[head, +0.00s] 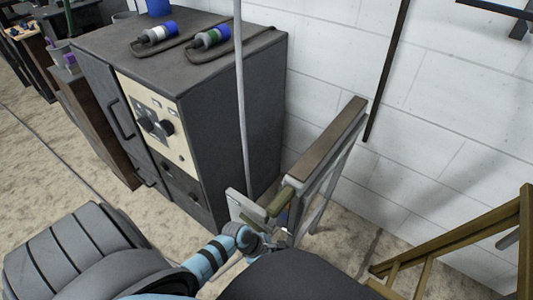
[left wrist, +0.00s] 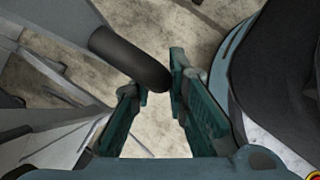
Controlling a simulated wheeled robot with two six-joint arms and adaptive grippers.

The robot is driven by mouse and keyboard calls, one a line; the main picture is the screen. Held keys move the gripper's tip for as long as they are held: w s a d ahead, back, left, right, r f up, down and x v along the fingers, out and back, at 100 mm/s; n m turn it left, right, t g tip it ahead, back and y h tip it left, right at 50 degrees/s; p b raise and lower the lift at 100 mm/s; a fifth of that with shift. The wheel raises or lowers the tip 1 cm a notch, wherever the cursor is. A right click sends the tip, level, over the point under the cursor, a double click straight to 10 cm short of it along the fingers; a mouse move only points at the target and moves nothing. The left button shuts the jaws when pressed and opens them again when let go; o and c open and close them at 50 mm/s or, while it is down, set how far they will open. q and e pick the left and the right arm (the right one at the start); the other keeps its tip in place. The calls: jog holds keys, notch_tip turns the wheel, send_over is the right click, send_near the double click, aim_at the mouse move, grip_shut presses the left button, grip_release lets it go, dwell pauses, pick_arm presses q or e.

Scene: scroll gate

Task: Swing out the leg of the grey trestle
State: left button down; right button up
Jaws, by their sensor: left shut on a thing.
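The grey trestle (head: 314,190) stands against the white wall, with a brown top beam (head: 330,138) and slanted pale grey legs. A short olive rounded bar (head: 280,202) sticks out at its near end, beside a flat grey plate (head: 246,206). My left gripper (head: 284,228) is at this near end, low beside the bar. In the left wrist view, a dark round-ended bar (left wrist: 130,58) on the trestle reaches between the two teal fingers of my left gripper (left wrist: 158,82), which is shut on it. My right gripper is not in view.
A dark grey cabinet (head: 240,130) with a cream control panel stands left of the trestle, two cylindrical tools on top. A thin pale pole (head: 240,90) rises between them. A yellow-brown wooden frame (head: 470,235) stands at right. Some floor (head: 355,232) shows between trestle and frame.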

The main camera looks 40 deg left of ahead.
pick_arm(q)
jog(key=d+h, duration=0.3)
jog(key=d, duration=0.6)
jog(key=shift+d+r+p, duration=0.2)
jog(key=shift+r+p, duration=0.2)
jog(key=shift+p, duration=0.05)
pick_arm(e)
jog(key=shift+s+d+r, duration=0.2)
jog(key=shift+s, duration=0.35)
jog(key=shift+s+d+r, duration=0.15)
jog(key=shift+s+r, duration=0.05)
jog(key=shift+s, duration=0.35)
pick_arm(q)
jog(key=shift+w, duration=0.1)
jog(key=c, duration=1.8)
grip_release()
jog(key=shift+d, duration=0.15)
jog(key=shift+c, duration=0.2)
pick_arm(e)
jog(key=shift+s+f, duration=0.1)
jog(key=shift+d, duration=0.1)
pick_arm(q)
jog(key=v, duration=1.2)
